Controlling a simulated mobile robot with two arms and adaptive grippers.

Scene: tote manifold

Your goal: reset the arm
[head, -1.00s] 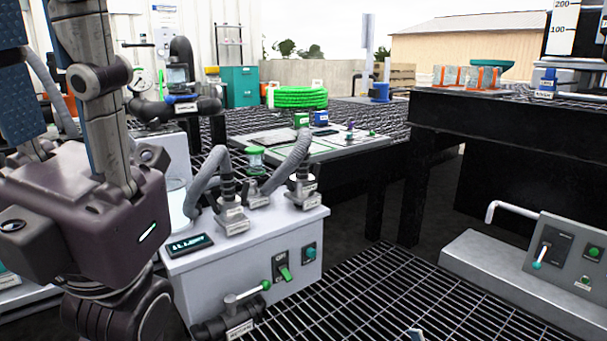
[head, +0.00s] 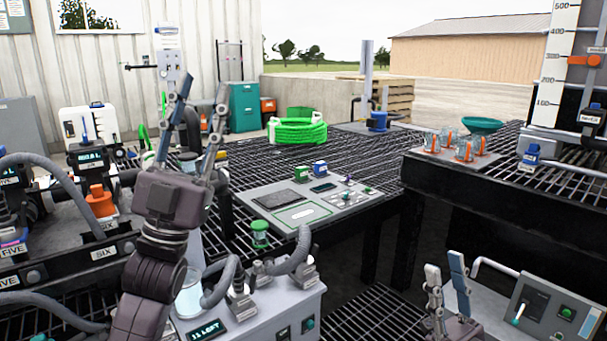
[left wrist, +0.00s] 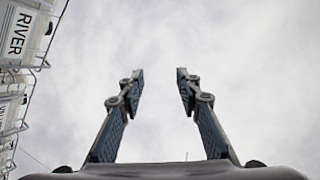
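My left gripper (head: 202,92) stands upright at the left of the head view, pointing up above the grated bench. Its two fingers are spread apart with nothing between them. In the left wrist view the fingers (left wrist: 160,75) point up against a cloudy sky with a clear gap. My right gripper (head: 445,261) shows at the bottom right of the head view, fingers pointing up. Its fingers are apart and hold nothing visible.
A white box with grey hoses (head: 262,312) stands right beside my left arm. A grated black bench (head: 345,150) carries a panel (head: 300,200) and a green hose coil (head: 297,131). A grey control box (head: 548,310) is close to my right gripper. White containers marked RIVER (left wrist: 20,45) rise at left in the wrist view.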

